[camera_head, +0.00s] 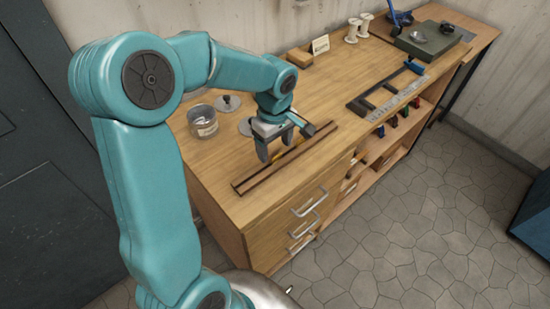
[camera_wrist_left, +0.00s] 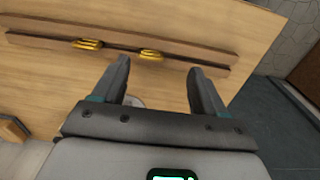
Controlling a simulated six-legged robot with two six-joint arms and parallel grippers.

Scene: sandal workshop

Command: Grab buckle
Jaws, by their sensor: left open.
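Two small brass-yellow buckles show in the left wrist view, one on the left (camera_wrist_left: 88,44) and one nearer the middle (camera_wrist_left: 150,55). Both lie in the slot of a long brown wooden holder (camera_wrist_left: 208,48), whose strips also show along the bench front in the head view (camera_head: 262,179). My left gripper (camera_head: 285,143) is open above the bench by the holder, its jaws empty. In the left wrist view its fingers (camera_wrist_left: 159,66) point at the holder, with the middle buckle ahead between the fingertips. My right gripper is not in view.
The wooden bench (camera_head: 330,95) carries a glass jar (camera_head: 202,122) left of the gripper and a small knobbed item (camera_head: 228,102) behind it. A dark rack (camera_head: 385,92), white spools (camera_head: 358,30) and a green block (camera_head: 427,42) stand farther right. The bench middle is clear.

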